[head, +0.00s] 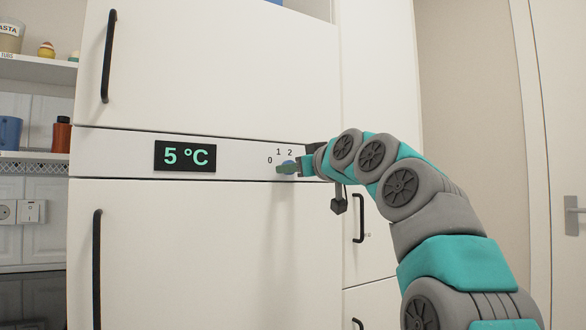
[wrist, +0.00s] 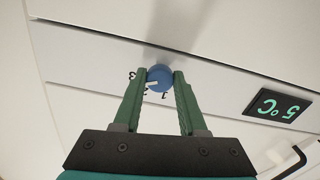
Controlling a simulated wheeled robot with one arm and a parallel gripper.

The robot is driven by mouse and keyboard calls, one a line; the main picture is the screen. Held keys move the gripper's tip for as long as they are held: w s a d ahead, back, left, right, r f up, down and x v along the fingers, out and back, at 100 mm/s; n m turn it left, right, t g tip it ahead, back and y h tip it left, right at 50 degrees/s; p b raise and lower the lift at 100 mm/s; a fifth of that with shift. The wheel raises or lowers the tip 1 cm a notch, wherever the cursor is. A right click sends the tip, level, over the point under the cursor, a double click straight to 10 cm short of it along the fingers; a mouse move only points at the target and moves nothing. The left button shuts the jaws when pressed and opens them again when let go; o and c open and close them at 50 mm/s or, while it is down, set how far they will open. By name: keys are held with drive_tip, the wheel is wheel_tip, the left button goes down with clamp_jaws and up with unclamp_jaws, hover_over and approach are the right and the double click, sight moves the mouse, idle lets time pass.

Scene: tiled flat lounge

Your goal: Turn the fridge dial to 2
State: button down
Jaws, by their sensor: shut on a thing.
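The fridge dial (wrist: 159,77) is a small round blue knob on the fridge's white control strip. It shows in the wrist view between the two green fingers of my gripper (wrist: 160,82), which is shut on it. A white mark lies on the dial's lower left, near a partly hidden numeral. The numerals 3 and 1 show beside the fingers; I cannot tell exactly where the mark points. In the head view my gripper (head: 288,168) covers most of the dial (head: 289,162), and the numerals 0, 1 and 2 show around it.
A display (head: 185,156) on the strip reads 5 °C. Black handles (head: 109,56) (head: 97,268) stand out from the upper and lower fridge doors. A tall white cabinet (head: 377,100) stands to the right, and shelves with jars (head: 10,37) are at the left.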

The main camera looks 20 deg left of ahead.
drive_tip(key=shift+d+r+n, duration=0.1)
drive_tip(key=shift+n, duration=0.2)
drive_tip(key=n+p, duration=0.3)
drive_tip(key=n, duration=0.4)
drive_tip(key=shift+n, duration=0.4)
idle(0.5)
drive_tip(key=shift+c, duration=2.3)
unclamp_jaws()
drive_tip(key=b+v, duration=0.2)
drive_tip(key=v, duration=0.5)
drive_tip(key=shift+s+d, duration=0.2)
drive_tip(key=shift+s, duration=0.1)
